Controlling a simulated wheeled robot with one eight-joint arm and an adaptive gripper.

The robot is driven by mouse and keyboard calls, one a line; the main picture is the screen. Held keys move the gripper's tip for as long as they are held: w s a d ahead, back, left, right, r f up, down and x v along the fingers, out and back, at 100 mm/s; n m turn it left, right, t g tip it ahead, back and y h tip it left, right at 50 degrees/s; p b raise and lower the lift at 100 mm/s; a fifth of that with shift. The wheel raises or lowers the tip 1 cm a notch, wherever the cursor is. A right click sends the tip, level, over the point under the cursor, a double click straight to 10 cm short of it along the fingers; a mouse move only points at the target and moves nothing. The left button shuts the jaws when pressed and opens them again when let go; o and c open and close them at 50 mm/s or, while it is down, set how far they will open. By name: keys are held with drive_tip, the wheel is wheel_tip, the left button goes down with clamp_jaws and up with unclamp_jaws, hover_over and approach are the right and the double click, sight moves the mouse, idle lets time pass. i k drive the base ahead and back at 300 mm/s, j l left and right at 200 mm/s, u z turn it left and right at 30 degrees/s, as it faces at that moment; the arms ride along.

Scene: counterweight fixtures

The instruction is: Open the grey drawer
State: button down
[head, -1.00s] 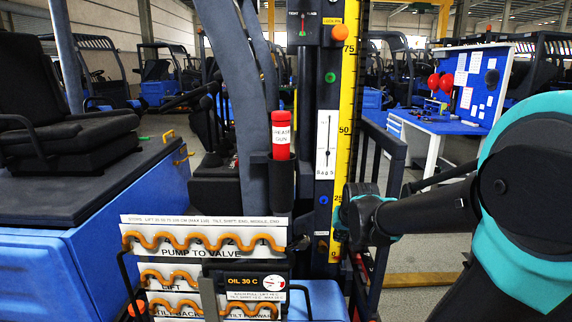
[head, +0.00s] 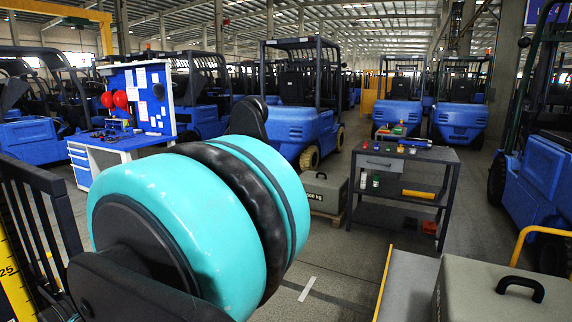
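The grey drawer (head: 381,163) is set under the top of a dark metal cart (head: 437,155), right of centre in the head view. Its flat grey front has a small dark handle and looks shut. My arm, with a large teal joint, fills the left foreground, well short of the cart. My gripper cannot be made out in this view.
Several small items lie on the cart top. A grey weight (head: 325,192) stands left of the cart, and a larger grey block (head: 500,290) with a black handle is at the near right. A blue workbench (head: 120,142) stands left. Open floor lies before the cart.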

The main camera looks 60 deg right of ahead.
sight(363, 161)
drive_tip(key=z, duration=0.85)
drive_tip(key=i+l+z, duration=0.1)
drive_tip(key=i+z, duration=0.25)
drive_tip(key=i+l+z, duration=0.1)
drive_tip(key=z, duration=0.2)
drive_tip(key=i+z, duration=0.65)
drive_tip(key=i+j+z, duration=0.15)
drive_tip(key=i+z, duration=0.15)
drive_tip(key=i, duration=1.1)
drive_tip(key=i+l, duration=0.15)
drive_tip(key=i, duration=2.1)
drive_tip(key=i+l, duration=0.15)
drive_tip(key=i, duration=0.95)
drive_tip(key=i+j+z, duration=0.3)
drive_tip(key=i+j, duration=0.2)
drive_tip(key=j, duration=0.15)
